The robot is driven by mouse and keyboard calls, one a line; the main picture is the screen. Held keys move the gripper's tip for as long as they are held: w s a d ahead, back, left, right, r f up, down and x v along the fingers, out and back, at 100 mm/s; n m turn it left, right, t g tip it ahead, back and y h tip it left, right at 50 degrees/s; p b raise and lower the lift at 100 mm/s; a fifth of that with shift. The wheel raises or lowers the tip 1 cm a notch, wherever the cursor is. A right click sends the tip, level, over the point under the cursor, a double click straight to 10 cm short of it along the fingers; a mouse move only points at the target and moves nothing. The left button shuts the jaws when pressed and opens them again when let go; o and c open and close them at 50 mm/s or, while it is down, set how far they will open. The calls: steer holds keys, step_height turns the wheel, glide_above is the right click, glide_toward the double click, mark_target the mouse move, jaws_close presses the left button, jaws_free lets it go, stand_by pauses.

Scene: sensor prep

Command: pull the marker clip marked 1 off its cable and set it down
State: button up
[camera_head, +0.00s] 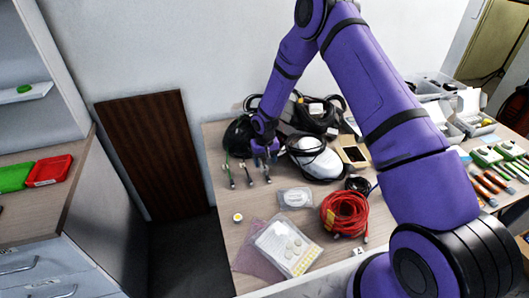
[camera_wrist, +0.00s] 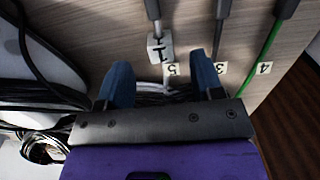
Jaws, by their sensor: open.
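The marker clip marked 1 (camera_wrist: 159,48) is a small white block on a cable, just behind a grey connector (camera_wrist: 152,10) in the wrist view. My gripper (camera_wrist: 161,66) is open, with its two blue fingers apart. The clip lies just ahead of the fingertips, between their lines, and neither finger visibly touches it. In the head view my gripper (camera_head: 265,148) is low over the table at the cable ends, and the clip cannot be made out there. White tags marked 5 (camera_wrist: 170,70), 3 (camera_wrist: 221,70) and 4 (camera_wrist: 264,68) are close by.
A grey cable (camera_wrist: 222,28) and a green cable (camera_wrist: 268,45) run beside the clip's cable. A white and black headset-like object (camera_head: 318,160) stands right of my gripper. A red cable coil (camera_head: 344,214) and clear bag (camera_head: 278,247) lie nearer.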

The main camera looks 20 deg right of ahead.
mark_target(265, 168)
steer(key=shift+f, duration=2.55)
steer(key=c, duration=1)
